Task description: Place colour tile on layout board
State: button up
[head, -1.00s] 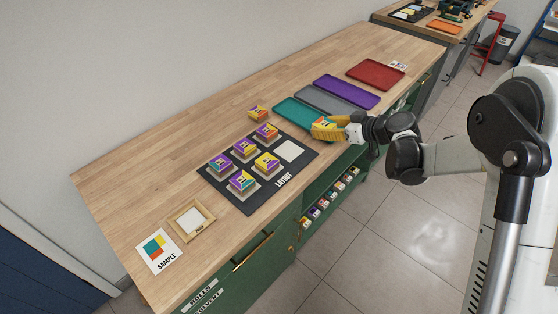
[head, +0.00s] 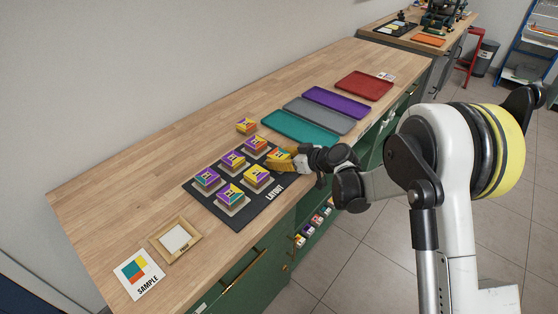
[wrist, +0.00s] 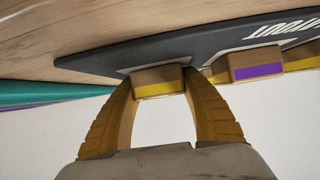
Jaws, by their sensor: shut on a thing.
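My gripper (head: 290,161) is shut on a yellow, purple and orange tile (head: 277,154) at the right end of the dark layout board (head: 262,212). The held tile covers the place where a pale square pad showed. In the wrist view both yellow fingers flank the tile (wrist: 158,81), just at the board (wrist: 120,62); I cannot tell whether it rests there. Several similar tiles sit on the board's other pads, such as one tile (head: 256,176) nearest mine and another (head: 230,195) in the front row.
A loose tile (head: 246,126) lies behind the board. Teal (head: 300,127), grey (head: 318,113), purple (head: 336,102) and red (head: 363,86) trays stand empty to the right. A wooden frame (head: 158,243) and sample card (head: 128,268) lie front left. The back left of the bench is clear.

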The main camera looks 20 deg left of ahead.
jog(key=shift+f, duration=0.15)
jog(key=o, duration=1.1)
jog(key=shift+o, duration=0.2)
jog(key=shift+r, duration=0.2)
jog(key=shift+s+d+r, duration=0.1)
jog(key=shift+d+r, duration=0.15)
jog(key=p+v, duration=0.3)
jog(key=v, duration=0.8)
jog(key=shift+s+d, duration=0.15)
jog(key=shift+d, duration=0.05)
